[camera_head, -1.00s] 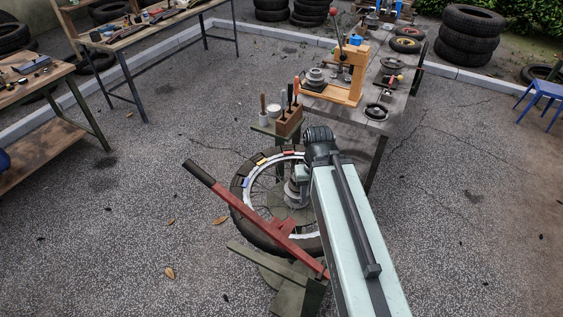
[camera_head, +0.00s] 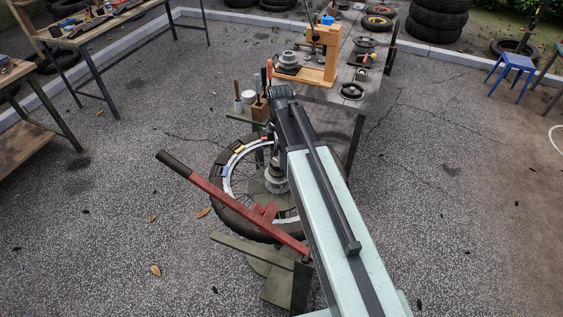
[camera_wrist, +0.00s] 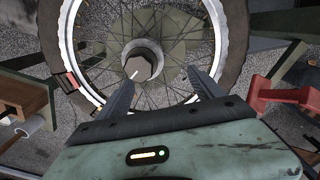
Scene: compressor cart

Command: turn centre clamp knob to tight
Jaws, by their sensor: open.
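The centre clamp knob (camera_wrist: 140,64) is a grey faceted cap with a white pointer line, at the hub of a spoked wheel (camera_wrist: 231,60). In the head view the wheel (camera_head: 228,207) lies flat on a green stand, and the grey clamp (camera_head: 275,181) rises at its middle, partly hidden by my arm. My gripper (camera_wrist: 164,88) is open and empty in the wrist view. Its two fingers point toward the wheel, with the knob ahead of them and nearer the left finger. They look apart from the knob. The head view hides the fingers behind my arm.
A red lever (camera_head: 235,208) with a black grip crosses the wheel's near side. A wooden tool block (camera_head: 260,111) stands just beyond the wheel. A workbench (camera_head: 330,92) with an orange press is behind it. Open paving lies left and right.

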